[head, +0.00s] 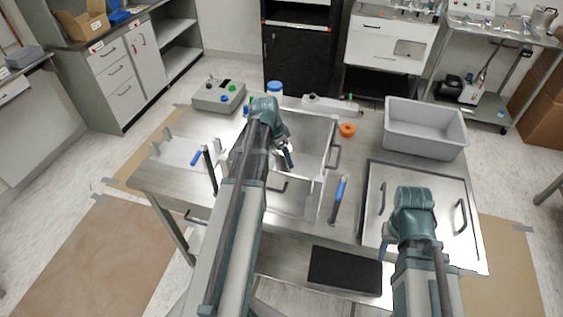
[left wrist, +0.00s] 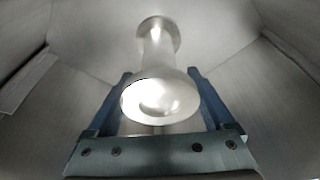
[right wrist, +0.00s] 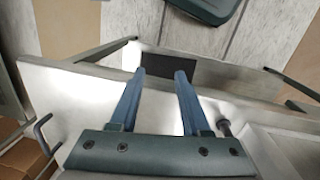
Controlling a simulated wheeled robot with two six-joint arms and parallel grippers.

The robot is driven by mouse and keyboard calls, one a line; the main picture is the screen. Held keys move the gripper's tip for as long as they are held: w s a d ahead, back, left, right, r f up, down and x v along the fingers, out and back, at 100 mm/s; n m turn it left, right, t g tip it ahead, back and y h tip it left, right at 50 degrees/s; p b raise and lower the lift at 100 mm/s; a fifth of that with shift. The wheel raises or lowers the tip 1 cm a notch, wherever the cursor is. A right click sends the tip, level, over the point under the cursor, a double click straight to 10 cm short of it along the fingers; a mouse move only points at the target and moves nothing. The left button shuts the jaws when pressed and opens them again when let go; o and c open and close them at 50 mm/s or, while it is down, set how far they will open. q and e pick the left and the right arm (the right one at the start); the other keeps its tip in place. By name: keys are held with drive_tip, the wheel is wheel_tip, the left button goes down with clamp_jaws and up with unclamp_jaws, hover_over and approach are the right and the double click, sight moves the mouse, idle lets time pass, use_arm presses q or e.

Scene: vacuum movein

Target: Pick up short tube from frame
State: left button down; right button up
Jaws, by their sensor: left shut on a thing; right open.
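The short tube (left wrist: 160,97) is a pale metal spool with a wide flange at each end. In the left wrist view it sits between the two blue fingers of my left gripper (left wrist: 160,82), which is shut on it. In the head view, my left gripper (head: 287,157) is over the open steel chamber (head: 315,130), and the tube is hard to make out there. A pale frame (head: 178,152) with upright supports stands on the table's left side. My right gripper (right wrist: 160,78) is open and empty near the table's front right.
A grey bin (head: 425,128) stands at the back right. A flat steel lid (head: 400,195) with handles lies at the right. A grey control box (head: 218,96), an orange ring (head: 347,130) and blue-handled levers (head: 340,190) are around the chamber.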

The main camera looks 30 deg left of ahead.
use_arm(q)
drive_tip(key=shift+r, duration=0.1)
wheel_tip(320, 180, up, 10)
drive_tip(key=p, duration=1)
